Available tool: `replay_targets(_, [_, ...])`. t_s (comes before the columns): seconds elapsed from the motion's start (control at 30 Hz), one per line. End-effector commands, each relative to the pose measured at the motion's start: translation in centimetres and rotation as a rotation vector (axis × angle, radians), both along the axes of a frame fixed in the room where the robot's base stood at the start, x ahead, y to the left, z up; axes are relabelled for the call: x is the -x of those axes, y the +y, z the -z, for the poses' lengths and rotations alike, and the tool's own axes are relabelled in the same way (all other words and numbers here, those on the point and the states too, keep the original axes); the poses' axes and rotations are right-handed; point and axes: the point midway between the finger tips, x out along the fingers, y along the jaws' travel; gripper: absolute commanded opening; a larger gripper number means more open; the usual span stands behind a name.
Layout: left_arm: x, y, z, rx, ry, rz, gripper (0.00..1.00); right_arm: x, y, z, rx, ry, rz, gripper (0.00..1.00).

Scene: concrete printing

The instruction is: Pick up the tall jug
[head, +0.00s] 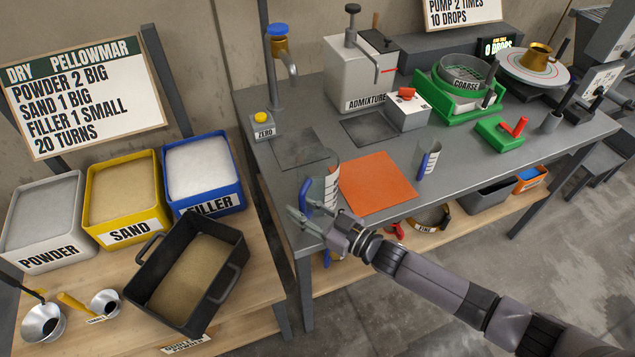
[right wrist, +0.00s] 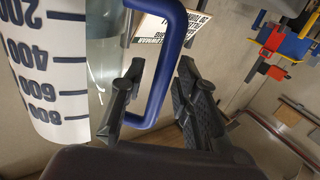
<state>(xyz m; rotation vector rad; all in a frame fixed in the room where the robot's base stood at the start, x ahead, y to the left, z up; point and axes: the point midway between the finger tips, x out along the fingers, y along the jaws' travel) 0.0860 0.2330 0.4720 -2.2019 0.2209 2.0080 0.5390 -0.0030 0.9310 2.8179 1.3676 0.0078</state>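The tall jug (head: 330,172) is clear with a blue handle (head: 304,194) and stands upright near the front left of the grey bench, beside the orange mat. My right gripper (head: 303,220) is low at the handle in the head view. In the right wrist view the jug's marked wall (right wrist: 45,75) fills the left side. There the right gripper's fingers (right wrist: 160,85) are spread, one on each side of the blue handle (right wrist: 178,45), with gaps showing. The hold is not closed. My left gripper is not in view.
A smaller jug with a blue handle (head: 427,160) stands right of the orange mat (head: 378,183). The tap (head: 283,50) rises behind. A black tub (head: 190,270) of powder sits on the wooden table at left. The bench front edge lies under my right arm.

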Motion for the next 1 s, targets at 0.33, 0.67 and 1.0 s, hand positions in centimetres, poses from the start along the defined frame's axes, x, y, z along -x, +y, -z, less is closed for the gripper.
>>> replay_targets(0.33, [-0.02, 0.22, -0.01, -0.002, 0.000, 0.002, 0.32, 0.01, -0.03, 0.00, 0.000, 0.000, 0.000, 0.03])
replay_targets(0.67, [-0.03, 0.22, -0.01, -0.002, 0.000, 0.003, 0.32, 0.02, -0.04, 0.00, 0.000, 0.000, 0.000, 0.00])
replay_targets(1.0, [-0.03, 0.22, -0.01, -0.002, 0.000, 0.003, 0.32, 0.01, -0.04, 0.00, 0.000, 0.000, 0.000, 0.00])
